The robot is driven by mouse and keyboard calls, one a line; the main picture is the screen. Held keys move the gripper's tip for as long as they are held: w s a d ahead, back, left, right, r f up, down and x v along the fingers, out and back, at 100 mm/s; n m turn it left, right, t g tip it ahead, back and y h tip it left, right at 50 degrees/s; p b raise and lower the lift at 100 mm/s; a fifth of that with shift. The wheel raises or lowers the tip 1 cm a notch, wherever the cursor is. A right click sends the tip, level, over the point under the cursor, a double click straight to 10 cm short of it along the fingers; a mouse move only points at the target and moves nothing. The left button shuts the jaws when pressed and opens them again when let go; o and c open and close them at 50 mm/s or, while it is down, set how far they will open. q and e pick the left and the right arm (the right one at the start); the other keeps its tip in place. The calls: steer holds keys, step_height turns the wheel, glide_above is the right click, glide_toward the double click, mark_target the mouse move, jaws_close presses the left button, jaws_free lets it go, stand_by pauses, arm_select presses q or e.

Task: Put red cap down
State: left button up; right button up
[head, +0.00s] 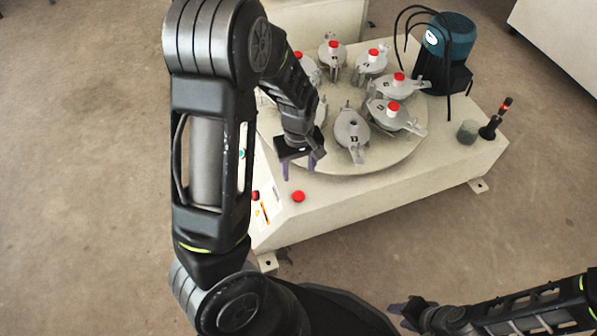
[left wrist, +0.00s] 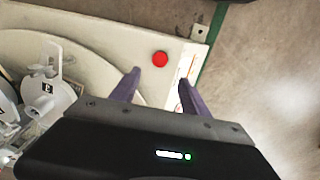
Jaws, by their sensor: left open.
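A red cap (head: 298,196) rests on the pale top of the machine base (head: 350,212), near its front edge. It also shows in the left wrist view (left wrist: 160,59), ahead of the fingertips. My left gripper (head: 299,170) is open and empty, with the cap just in front of it and apart from both fingers. In the left wrist view its purple fingers (left wrist: 158,76) are spread with nothing between them. A grey jar (head: 350,135) on the turntable has no red cap on top. My right gripper (head: 408,310) is at the bottom edge; its opening is unclear.
Several grey jars with red caps, such as one at the right (head: 393,107), stand around the round turntable (head: 385,158). A teal motor (head: 455,32) with black cables is at the back right. A dark tool (head: 494,122) stands beside a small greenish cup (head: 467,132).

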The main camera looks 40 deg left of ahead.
stand_by(0.8)
arm_select(q)
steer(key=s+d+f+m+h, duration=0.1)
steer(key=s+d+f+m, duration=0.2)
steer(key=d, duration=0.5)
steer(key=s+d+f+m+h, duration=0.1)
steer(key=s+d+f+m, duration=0.2)
steer(key=s+d+f, duration=0.2)
steer(key=s+d+f+m+t+h, duration=0.1)
steer(key=s+d+f+m, duration=0.2)
steer(key=d, duration=0.7)
step_height(320, 180, down, 4)
steer(key=shift+s+d+r+h, duration=0.1)
steer(key=shift+s+d+h, duration=0.3)
steer(key=shift+s, duration=0.7)
step_height(320, 180, up, 27)
steer(key=s+d+p, duration=0.1)
steer(key=p, duration=2.5)
steer(key=shift+p, duration=0.3)
